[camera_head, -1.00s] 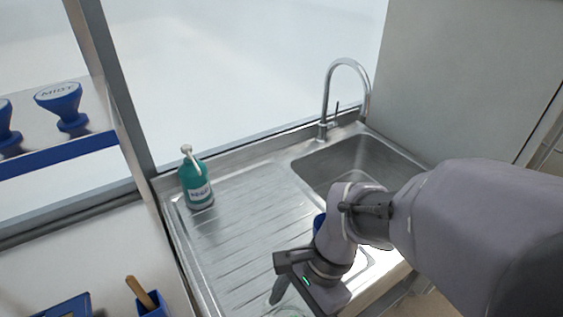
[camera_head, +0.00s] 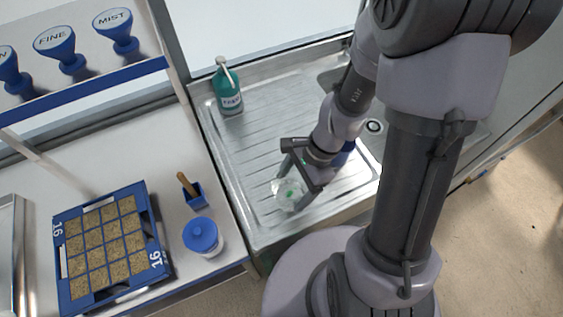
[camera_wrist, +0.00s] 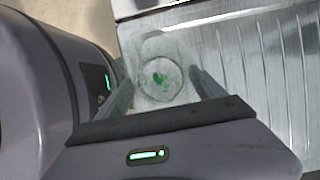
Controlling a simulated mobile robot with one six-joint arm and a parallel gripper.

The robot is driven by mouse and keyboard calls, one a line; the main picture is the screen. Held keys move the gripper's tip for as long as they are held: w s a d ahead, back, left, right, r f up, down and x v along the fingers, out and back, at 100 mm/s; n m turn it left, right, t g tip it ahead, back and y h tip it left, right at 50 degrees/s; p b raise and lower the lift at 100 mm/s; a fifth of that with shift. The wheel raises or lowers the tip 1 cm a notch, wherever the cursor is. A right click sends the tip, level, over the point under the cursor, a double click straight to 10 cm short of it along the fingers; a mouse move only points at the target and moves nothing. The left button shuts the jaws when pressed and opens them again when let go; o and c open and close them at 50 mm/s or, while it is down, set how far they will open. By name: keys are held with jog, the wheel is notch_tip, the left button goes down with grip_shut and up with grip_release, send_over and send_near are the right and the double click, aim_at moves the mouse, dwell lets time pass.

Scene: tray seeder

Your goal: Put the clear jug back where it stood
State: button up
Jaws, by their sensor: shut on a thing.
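The clear jug (camera_head: 287,194) is see-through and sits at or just above the ribbed steel drainboard (camera_head: 262,150), near its front left. My gripper (camera_head: 291,182) is shut on the jug, with a finger on each side of it. In the wrist view the jug (camera_wrist: 160,72) shows between the two fingers (camera_wrist: 163,92), seen from above with a round base and green specks in it. Whether its base touches the drainboard I cannot tell. My arm hides much of the sink.
A teal pump bottle (camera_head: 228,92) stands at the drainboard's back left. On the left counter are a blue-framed seed tray (camera_head: 154,232), a blue-lidded tub (camera_head: 203,237) and a blue holder with a wooden handle (camera_head: 194,196). Blue labelled nozzles (camera_head: 117,32) stand on a shelf above.

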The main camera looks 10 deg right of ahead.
jog(key=w, duration=0.2)
jog(key=w+f, duration=0.1)
jog(key=w, duration=0.2)
jog(key=w+a, duration=0.1)
jog(key=w, duration=0.1)
jog(key=shift+w+f, duration=0.15)
jog(key=shift+w, duration=0.25)
jog(key=shift+d+f+b, duration=0.1)
jog(key=shift+f+b, duration=0.8)
jog(key=shift+f, duration=0.55)
